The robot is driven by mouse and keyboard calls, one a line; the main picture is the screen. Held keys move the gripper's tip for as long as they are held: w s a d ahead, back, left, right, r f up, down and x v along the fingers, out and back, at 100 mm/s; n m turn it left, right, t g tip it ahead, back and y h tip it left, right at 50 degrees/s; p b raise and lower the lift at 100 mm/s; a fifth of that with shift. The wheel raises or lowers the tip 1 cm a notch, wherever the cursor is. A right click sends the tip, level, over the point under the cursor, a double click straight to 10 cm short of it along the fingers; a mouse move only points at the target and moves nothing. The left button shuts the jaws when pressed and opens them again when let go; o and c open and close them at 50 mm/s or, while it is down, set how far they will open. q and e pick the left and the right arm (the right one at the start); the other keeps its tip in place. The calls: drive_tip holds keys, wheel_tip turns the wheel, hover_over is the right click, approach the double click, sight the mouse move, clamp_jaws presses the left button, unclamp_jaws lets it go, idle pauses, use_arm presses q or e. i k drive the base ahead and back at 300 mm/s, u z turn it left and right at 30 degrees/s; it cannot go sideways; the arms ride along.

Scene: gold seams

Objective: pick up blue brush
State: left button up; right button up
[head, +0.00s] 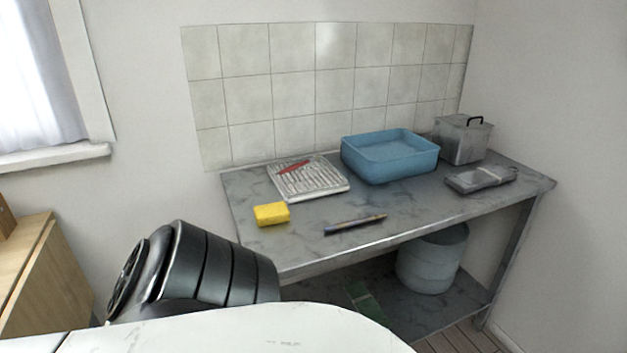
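A thin blue brush (355,225) lies on the grey marbled table (300,238), close to its front edge. Its blue part is to the left and a brownish tip points to the right and slightly back. Nothing touches it. Neither of my grippers shows in the head view, so their state cannot be seen.
A yellow sponge (272,214) lies left of the brush. Behind are a white ribbed rack (322,183) with a red item (293,167) on it, and a blue basin (390,172). A lidded grey box (462,140) and a grey dish (481,180) stand right. A bucket (431,262) sits below.

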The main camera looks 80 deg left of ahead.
sight(351, 222)
drive_tip(key=k, duration=0.3)
drive_tip(key=u, duration=1.1)
